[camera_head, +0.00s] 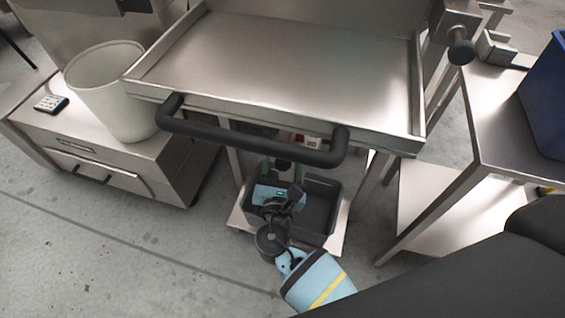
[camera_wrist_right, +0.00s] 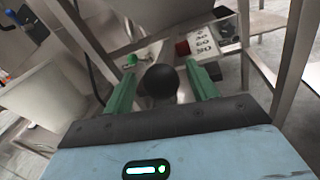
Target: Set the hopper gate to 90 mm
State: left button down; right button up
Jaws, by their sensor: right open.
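My right gripper (camera_head: 282,170) reaches in under the black handle bar of the steel tray. In the right wrist view its green fingers (camera_wrist_right: 160,68) are open, one on each side of a round black knob (camera_wrist_right: 160,80). The knob lies between them with gaps, and also shows in the head view (camera_head: 283,162). Beyond it, a white scale plate (camera_wrist_right: 203,42) with dark marks stands beside a red part (camera_wrist_right: 182,48); I cannot read the setting. The plate also shows in the head view (camera_head: 313,142). The gate itself cannot be made out. My left gripper is not in view.
The steel tray (camera_head: 290,60) and its black handle bar (camera_head: 250,145) overhang my right gripper. A dark grey crate (camera_head: 325,205) stands below. A white bin (camera_head: 110,95) stands on a cabinet at left. A steel table (camera_head: 490,110) with a blue container (camera_head: 548,95) is at right.

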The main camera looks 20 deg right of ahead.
jog(key=v, duration=0.7)
jog(key=shift+s, duration=0.15)
jog(key=shift+s+a, duration=0.15)
jog(key=shift+s, duration=0.1)
dwell(0.3)
